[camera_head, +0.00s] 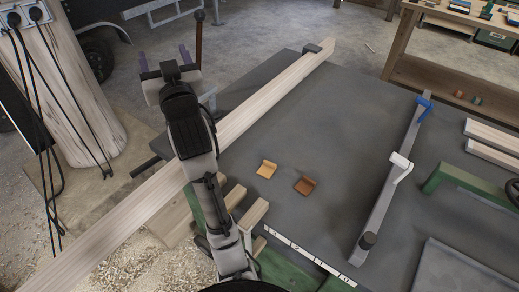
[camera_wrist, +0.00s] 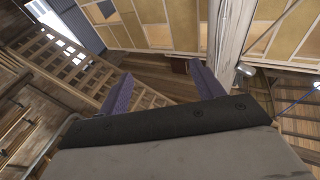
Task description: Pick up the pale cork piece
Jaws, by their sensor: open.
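The pale cork piece (camera_head: 266,169) is a small tan block with a raised edge, lying on the dark grey worktop (camera_head: 345,120) in the head view. A darker brown piece (camera_head: 305,185) of similar shape lies just right of it. My gripper (camera_head: 165,58) is open and empty, raised up and to the left of both pieces, well apart from them. In the wrist view my gripper (camera_wrist: 160,76) shows its two purple fingers spread, with walls and shelving beyond. Neither piece shows in the wrist view.
A long wooden beam (camera_head: 275,94) crosses the worktop left of the pieces, passing behind my arm. A metal fence (camera_head: 395,185) with a blue clamp stands to the right. Wood offcuts (camera_head: 253,214) lie near the front edge. The worktop around the pieces is clear.

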